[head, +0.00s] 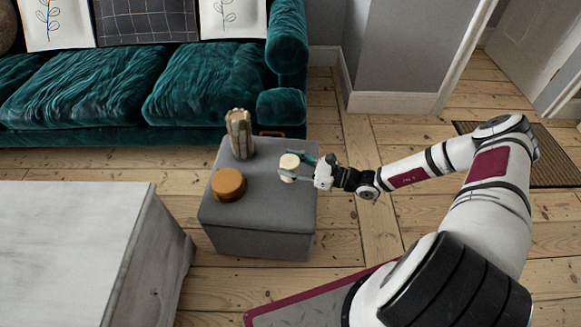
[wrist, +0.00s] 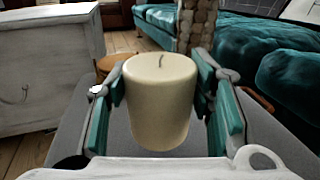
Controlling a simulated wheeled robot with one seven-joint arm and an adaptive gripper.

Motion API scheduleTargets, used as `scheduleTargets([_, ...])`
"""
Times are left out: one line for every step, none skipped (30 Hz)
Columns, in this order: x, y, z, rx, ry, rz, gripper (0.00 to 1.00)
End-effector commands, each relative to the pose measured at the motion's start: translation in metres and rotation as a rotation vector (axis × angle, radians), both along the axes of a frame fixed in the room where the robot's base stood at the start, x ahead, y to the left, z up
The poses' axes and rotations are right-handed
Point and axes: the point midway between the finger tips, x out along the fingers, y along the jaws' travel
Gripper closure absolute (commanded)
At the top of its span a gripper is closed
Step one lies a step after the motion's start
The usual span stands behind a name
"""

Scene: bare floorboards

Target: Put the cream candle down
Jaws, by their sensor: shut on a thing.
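The cream candle (head: 289,165) is a short upright cylinder with a wick on top. It is over the right part of the grey ottoman (head: 262,218) in the head view. In the wrist view the candle (wrist: 160,105) fills the middle, between the teal fingers of my gripper (wrist: 162,100). My gripper (head: 295,168) is shut on the candle, reaching in from the right. I cannot tell whether the candle's base touches the ottoman top.
An orange-brown round object (head: 228,184) sits on the ottoman's left side, and a ribbed brown vase (head: 239,134) stands at its back. A teal sofa (head: 200,90) is behind. A whitewashed wooden table (head: 75,245) is at left. The ottoman's front right top is clear.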

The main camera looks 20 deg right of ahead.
Motion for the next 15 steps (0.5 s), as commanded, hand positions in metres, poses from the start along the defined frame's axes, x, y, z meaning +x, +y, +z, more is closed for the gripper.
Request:
scheduleTargets([0.01, -0.003, -0.004, -0.003, -0.004, 0.001, 0.86])
scheduleTargets([0.015, -0.005, -0.004, -0.004, -0.003, 0.001, 0.86])
scheduleTargets([0.021, -0.007, -0.004, -0.003, -0.003, 0.001, 0.86])
scheduleTargets([0.025, -0.008, -0.004, -0.003, -0.003, 0.001, 0.86])
scheduleTargets([0.028, -0.009, -0.004, -0.002, -0.003, 0.001, 0.86])
scheduleTargets([0.031, -0.01, -0.004, -0.001, -0.002, 0.001, 0.86])
scheduleTargets([0.033, -0.01, -0.004, -0.001, -0.002, 0.0, 0.86])
scheduleTargets([0.034, -0.011, -0.004, -0.001, -0.001, 0.001, 0.86])
scheduleTargets([0.035, -0.011, -0.005, -0.001, -0.001, 0.001, 0.86])
scheduleTargets([0.035, -0.011, -0.006, 0.0, 0.0, 0.001, 0.86])
scheduleTargets([0.035, -0.011, -0.008, 0.0, 0.0, 0.0, 0.86])
scheduleTargets([0.035, -0.011, -0.011, 0.0, 0.0, 0.0, 0.86])
scheduleTargets([0.035, -0.011, -0.015, 0.0, 0.0, 0.0, 0.86])
scheduleTargets([0.035, -0.011, -0.019, 0.0, 0.0, 0.0, 0.86])
scheduleTargets([0.035, -0.011, -0.025, 0.0, 0.0, -0.001, 0.86])
